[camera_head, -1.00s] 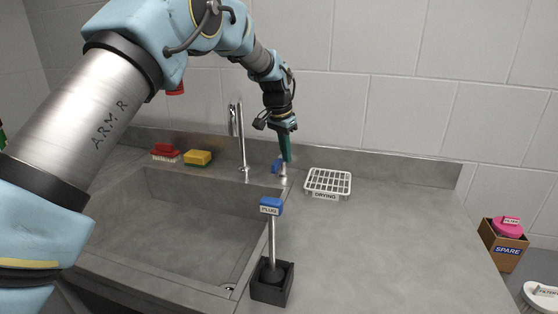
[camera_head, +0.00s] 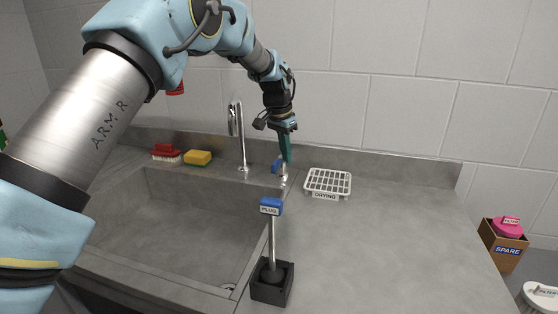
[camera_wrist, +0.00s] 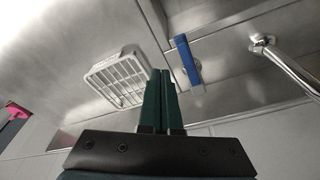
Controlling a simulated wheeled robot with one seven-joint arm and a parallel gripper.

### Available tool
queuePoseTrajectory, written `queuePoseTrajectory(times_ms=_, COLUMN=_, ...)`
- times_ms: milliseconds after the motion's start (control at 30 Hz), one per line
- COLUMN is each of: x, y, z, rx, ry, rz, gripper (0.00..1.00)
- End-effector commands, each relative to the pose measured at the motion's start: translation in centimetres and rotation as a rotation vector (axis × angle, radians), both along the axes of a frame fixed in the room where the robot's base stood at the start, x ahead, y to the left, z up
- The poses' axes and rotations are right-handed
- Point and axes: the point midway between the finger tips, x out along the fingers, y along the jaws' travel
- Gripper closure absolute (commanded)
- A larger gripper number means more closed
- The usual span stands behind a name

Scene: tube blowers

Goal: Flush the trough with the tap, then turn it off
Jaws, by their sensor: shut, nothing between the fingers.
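The grey trough (camera_head: 175,240) lies in the counter at left, and its floor looks bare. The tap's chrome spout (camera_head: 239,130) stands at its back edge, with no stream visible below it. The tap's blue lever (camera_head: 276,166) is on a metal post to the right of the spout. My gripper (camera_head: 287,159) points down with its green fingers together and empty, right beside the lever. In the wrist view the blue lever (camera_wrist: 187,56) is just right of my fingertips (camera_wrist: 161,73), with a gap showing. In the head view, I cannot tell whether they touch.
A white drying rack (camera_head: 328,183) sits close on the right. A blue-handled plunger marked PLUG (camera_head: 270,207) stands in a black holder (camera_head: 271,289) at the front. A red brush (camera_head: 165,153) and yellow sponge (camera_head: 198,158) lie at the back left. The right counter is clear.

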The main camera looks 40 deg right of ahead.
Motion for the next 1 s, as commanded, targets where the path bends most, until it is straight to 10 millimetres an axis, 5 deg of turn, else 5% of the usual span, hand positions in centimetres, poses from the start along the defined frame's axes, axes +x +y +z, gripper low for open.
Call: queuePoseTrajectory(times_ms=1000, x=0.0, y=0.0, z=-2.5, rx=0.0, ry=0.001, rz=0.0, gripper=1.0)
